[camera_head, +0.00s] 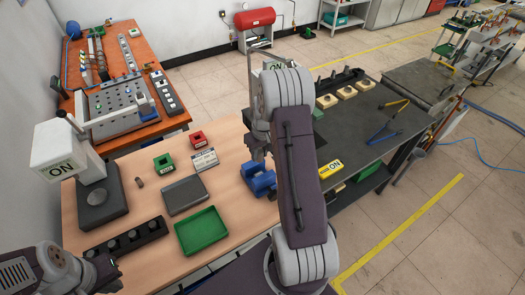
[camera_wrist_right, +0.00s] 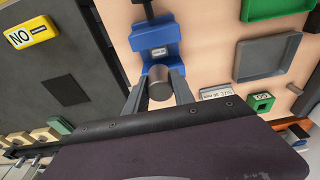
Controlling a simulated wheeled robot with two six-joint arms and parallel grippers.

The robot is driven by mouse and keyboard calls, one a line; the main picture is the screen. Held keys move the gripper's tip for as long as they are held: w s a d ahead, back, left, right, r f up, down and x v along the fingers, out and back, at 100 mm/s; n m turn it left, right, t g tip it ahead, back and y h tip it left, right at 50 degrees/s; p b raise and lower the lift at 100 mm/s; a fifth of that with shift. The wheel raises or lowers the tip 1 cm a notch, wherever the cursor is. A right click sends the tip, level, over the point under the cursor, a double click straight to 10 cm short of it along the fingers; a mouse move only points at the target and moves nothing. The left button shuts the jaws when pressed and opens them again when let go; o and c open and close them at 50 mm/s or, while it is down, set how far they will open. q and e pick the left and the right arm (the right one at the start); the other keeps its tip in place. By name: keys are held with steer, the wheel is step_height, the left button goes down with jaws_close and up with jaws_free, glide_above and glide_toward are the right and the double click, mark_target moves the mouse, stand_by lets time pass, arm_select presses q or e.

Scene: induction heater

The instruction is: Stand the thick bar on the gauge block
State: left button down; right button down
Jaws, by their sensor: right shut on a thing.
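My right gripper (camera_wrist_right: 158,88) is shut on a thick grey bar (camera_wrist_right: 160,82), seen nearly end-on in the right wrist view. There the right fingers (camera_head: 259,152) are above and behind the block, and the bar is not clear. My left gripper (camera_head: 104,270) is low at the left; its fingers are too unclear to judge.
A dark bench (camera_head: 375,115) adjoins at right.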

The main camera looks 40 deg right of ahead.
mark_target(259, 160)
steer(key=shift+w+a, duration=0.1)
steer(key=shift+a, duration=0.2)
steer(key=shift+d+f+b, duration=0.3)
steer(key=shift+f+b, duration=0.4)
step_height(259, 160, down, 2)
steer(key=shift+a+f+b, duration=0.15)
steer(key=shift+f+b, duration=0.05)
steer(key=shift+b, duration=0.75)
step_height(259, 160, down, 6)
steer(key=b, duration=0.4)
steer(key=c, duration=1)
jaws_free()
steer(key=shift+r, duration=0.1)
